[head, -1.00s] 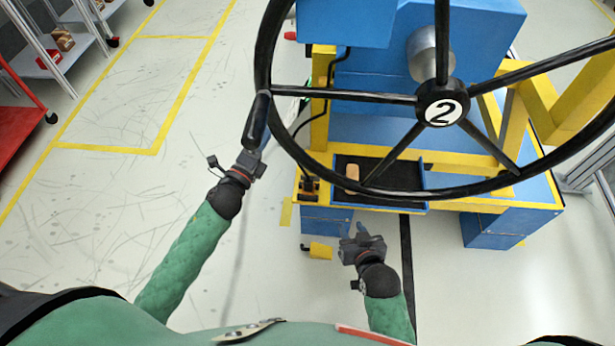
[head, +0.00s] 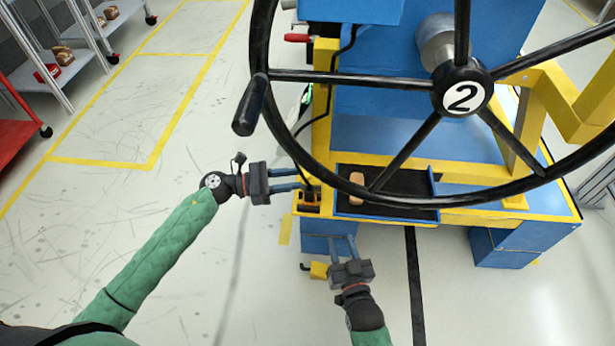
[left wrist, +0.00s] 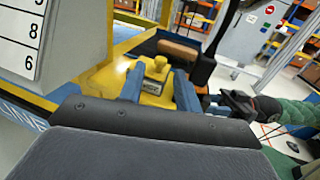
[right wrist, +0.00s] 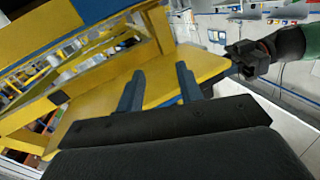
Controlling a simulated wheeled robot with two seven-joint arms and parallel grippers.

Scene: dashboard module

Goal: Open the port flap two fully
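No part is readable as port flap two; the only "2" is on the hub of the black wheel (head: 462,97) in the head view. My left gripper (head: 299,179) is open and empty, pointing right at the left corner of the yellow frame. In the left wrist view a yellow block with a small label (left wrist: 153,82) lies between and beyond its fingers. My right gripper (head: 342,240) is open and empty below the yellow front edge, its fingers pointing toward the blue front. In the right wrist view a yellow panel (right wrist: 105,103) lies beyond its fingers.
The wheel's black handle (head: 250,105) sticks out above my left gripper. A dark tray (head: 395,200) holds a tan block (head: 357,189). A yellow part (head: 319,270) sits low, left of my right gripper. The floor at left is clear up to the shelves.

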